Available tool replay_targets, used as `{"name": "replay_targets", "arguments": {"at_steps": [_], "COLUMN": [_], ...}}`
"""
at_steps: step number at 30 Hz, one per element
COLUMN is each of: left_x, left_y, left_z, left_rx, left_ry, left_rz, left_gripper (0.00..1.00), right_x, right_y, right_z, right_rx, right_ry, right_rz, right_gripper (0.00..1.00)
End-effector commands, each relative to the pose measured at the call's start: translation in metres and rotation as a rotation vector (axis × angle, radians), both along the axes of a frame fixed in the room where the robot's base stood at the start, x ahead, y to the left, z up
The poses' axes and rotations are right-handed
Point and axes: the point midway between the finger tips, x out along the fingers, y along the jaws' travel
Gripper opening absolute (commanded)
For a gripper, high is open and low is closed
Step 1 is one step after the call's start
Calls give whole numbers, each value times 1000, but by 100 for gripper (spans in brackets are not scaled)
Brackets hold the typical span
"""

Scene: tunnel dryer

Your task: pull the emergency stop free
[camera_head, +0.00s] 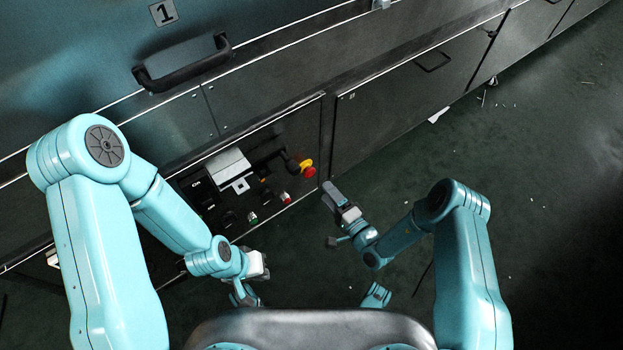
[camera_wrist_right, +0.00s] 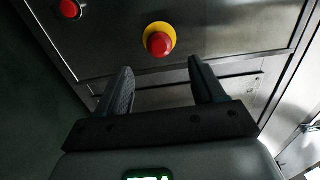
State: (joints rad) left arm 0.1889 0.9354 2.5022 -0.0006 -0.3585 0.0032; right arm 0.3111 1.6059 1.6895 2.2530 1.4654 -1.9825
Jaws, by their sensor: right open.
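The emergency stop is a red mushroom button on a yellow collar (camera_head: 308,170), at the right end of the dark control panel in the head view. In the right wrist view the emergency stop (camera_wrist_right: 158,42) is beyond the fingertips, roughly centred between them. My right gripper (camera_head: 332,194) is near the emergency stop, apart from it, to its lower right in the head view. Its two fingers (camera_wrist_right: 160,80) are spread, with nothing between them. My left arm comes in from the left, and its wrist is below the panel; I cannot make out its fingers clearly.
A smaller red button (camera_wrist_right: 69,9) is left of the emergency stop in the wrist view. The control panel (camera_head: 228,200) also carries several small buttons and a pale box (camera_head: 228,163). A black handle (camera_head: 182,64) is above. Open dark green floor (camera_head: 540,190) lies to the right.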

Motion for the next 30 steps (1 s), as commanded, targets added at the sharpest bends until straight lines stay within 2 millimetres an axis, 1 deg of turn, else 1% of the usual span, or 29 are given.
{"name": "replay_targets", "arguments": {"at_steps": [1,6,9,12,15,23,24,26,27,30], "left_x": [1,4,5,5,6,6,6,6,6,6], "left_y": [1,4,5,5,6,6,6,6,6,6], "left_z": [-8,-20,-25,-27,-28,-28,-27,-27,-27,-27], "left_rx": [0,2,4,4,4,4,4,4,4,4], "left_ry": [-2,-6,-8,-9,-10,-11,-11,-11,-11,-11], "left_rz": [4,14,19,23,24,24,24,24,24,24], "left_gripper": [0,0,0,0,0,0,0,0,0,0], "right_x": [10,40,52,61,65,66,66,66,66,66], "right_y": [9,32,42,48,52,53,53,53,53,53], "right_z": [-4,-3,-2,-1,-1,0,0,0,0,0], "right_rx": [0,-1,1,2,2,2,2,2,2,2], "right_ry": [-5,-4,-3,-1,1,3,3,3,3,3], "right_rz": [5,5,4,4,2,2,2,2,2,2], "right_gripper": [68,68,68,68,68,68,62,42,29,0]}}
